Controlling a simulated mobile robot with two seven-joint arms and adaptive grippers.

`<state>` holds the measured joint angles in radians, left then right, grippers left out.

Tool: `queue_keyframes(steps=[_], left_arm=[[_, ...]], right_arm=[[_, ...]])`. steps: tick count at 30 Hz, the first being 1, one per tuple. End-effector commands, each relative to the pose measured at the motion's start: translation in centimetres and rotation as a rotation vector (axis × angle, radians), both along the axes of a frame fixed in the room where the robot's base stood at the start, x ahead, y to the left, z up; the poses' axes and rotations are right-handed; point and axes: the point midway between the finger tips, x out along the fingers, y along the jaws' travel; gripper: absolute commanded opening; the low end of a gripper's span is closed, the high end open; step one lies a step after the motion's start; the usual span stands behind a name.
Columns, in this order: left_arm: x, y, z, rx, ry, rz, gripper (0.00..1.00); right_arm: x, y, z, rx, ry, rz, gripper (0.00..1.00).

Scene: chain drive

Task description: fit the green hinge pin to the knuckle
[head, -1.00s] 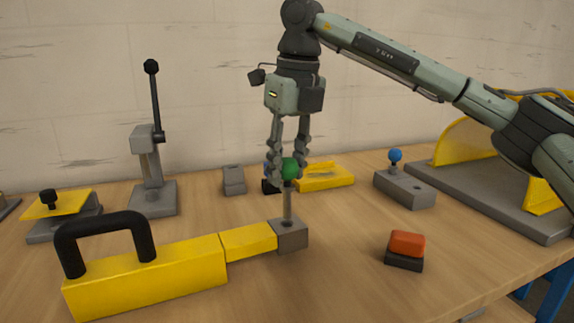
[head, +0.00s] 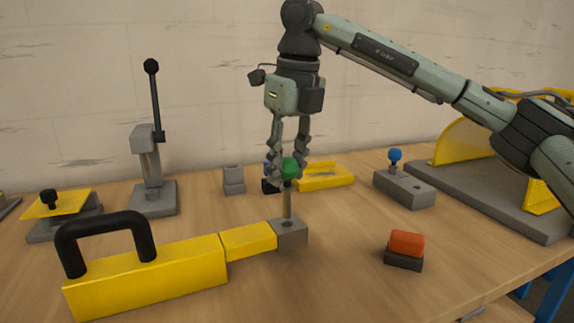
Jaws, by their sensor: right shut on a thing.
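The green hinge pin (head: 290,169) has a round green head and a grey shaft. It stands upright, its shaft reaching down to the top of the grey knuckle block (head: 291,235) at the end of the yellow bar. The shaft's lower end meets the block's top at the hole; how deep it sits I cannot tell. My right gripper (head: 288,172) points down from above and is shut on the green head. My left gripper is not in view.
A yellow bar (head: 170,272) with a black handle (head: 106,236) lies at front left. A blue-topped pin (head: 395,156) stands in a grey block (head: 404,189) at right. A red-and-black block (head: 406,246) lies at front right. A lever stand (head: 153,170) and yellow tray (head: 326,176) are behind.

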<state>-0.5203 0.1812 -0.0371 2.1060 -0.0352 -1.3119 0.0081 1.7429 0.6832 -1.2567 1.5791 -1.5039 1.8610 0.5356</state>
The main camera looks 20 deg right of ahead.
Motion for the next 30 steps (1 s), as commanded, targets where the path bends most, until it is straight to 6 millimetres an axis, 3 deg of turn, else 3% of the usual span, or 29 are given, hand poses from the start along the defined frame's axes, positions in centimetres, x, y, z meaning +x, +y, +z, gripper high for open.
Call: queue_keyframes(steps=[30], left_arm=[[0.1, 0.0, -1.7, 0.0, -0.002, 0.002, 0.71]], right_arm=[[0.0, 0.0, -2.6, 0.001, -0.001, 0.0, 0.0]])
